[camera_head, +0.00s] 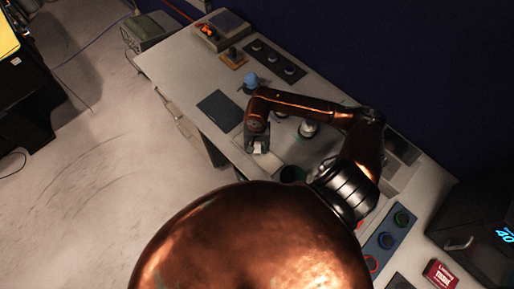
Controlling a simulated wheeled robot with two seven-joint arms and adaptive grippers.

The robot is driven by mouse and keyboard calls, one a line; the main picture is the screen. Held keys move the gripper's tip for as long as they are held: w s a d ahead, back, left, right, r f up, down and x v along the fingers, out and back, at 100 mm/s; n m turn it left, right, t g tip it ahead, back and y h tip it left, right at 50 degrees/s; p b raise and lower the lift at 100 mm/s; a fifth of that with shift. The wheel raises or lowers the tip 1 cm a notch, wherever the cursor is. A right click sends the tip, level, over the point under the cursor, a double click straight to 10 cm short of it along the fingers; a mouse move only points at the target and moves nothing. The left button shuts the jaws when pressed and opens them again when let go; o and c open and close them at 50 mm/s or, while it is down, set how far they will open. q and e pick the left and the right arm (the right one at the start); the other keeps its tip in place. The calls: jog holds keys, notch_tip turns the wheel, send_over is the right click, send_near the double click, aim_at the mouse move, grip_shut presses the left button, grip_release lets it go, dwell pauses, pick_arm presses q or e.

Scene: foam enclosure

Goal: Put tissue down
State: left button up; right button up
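My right arm reaches over the table from the lower right, and its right gripper (257,146) points down above the table near its front edge. A small white piece, which looks like the tissue (259,147), shows between the dark fingers. It is small and partly covered by the gripper, and I cannot tell if it touches the table. A red box with white lettering (440,274) lies at the lower right of the table. My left gripper is not in view.
The table (165,68) carries a dark flat pad (219,110), a blue round object (251,80), a dark panel with round fittings (273,61) and a blue panel with coloured rings (388,240). A dark cup (292,174) is close to the gripper. A black appliance (478,235) stands at right.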

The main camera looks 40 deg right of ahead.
aim_at(257, 149)
jog(key=shift+r, duration=0.15)
notch_tip(257, 149, up, 12)
jog(key=b, duration=0.1)
jog(key=shift+b, duration=0.4)
dwell(0.3)
notch_tip(257, 149, down, 12)
jog(key=shift+r+p, duration=0.15)
jog(key=shift+p, duration=1)
jog(key=shift+f, duration=0.4)
jog(key=shift+w+r, duration=0.1)
jog(key=shift+r, duration=0.35)
jog(key=shift+r+b, duration=0.3)
jog(key=shift+r, duration=0.1)
